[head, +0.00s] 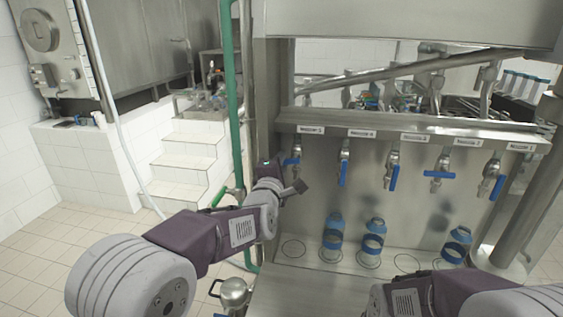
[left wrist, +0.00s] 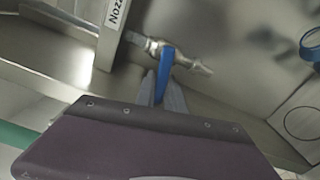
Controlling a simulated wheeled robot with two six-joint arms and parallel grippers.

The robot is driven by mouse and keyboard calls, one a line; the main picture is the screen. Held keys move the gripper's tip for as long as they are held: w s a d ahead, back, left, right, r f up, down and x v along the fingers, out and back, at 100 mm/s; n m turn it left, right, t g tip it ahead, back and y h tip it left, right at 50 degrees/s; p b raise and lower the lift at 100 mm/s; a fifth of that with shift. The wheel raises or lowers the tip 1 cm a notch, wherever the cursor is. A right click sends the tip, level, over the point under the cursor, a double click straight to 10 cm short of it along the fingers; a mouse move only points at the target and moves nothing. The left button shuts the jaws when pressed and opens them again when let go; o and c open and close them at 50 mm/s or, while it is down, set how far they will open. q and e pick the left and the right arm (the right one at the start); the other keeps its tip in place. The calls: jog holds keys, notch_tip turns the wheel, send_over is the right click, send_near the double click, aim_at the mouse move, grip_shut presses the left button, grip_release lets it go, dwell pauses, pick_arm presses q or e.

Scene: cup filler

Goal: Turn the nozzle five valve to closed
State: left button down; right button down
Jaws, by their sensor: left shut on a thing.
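The leftmost valve (head: 297,150) hangs under the steel rail, below the label (head: 311,130), whose digit is too small to read surely. Its blue handle (head: 290,161) points left in the head view. In the left wrist view the blue handle (left wrist: 166,66) stands out from the metal tap (left wrist: 193,64), between the two grey fingers of my left gripper (left wrist: 161,92). The gripper is shut on the handle; its palm hides the fingers' lower part. In the head view my left gripper (head: 284,166) is at this valve. My right gripper is out of view; only its arm shows.
Several other blue-handled valves hang to the right, the nearest one (head: 343,172) close by. Blue bottles (head: 333,232) stand on the shelf below; the ring mark (head: 293,248) under the leftmost valve is empty. A green pipe (head: 234,100) rises left of the machine.

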pick_arm(q)
jog(key=shift+m+b, duration=0.45)
jog(key=shift+m, duration=0.05)
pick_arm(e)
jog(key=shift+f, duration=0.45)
pick_arm(q)
jog(key=shift+r+m, duration=0.3)
jog(key=shift+m, duration=0.4)
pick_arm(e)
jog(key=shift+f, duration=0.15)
pick_arm(q)
jog(key=c, duration=1.6)
grip_release()
jog(key=shift+c, duration=0.2)
jog(key=shift+o, duration=1)
jog(key=shift+a, duration=0.1)
jog(key=shift+s+r, duration=0.1)
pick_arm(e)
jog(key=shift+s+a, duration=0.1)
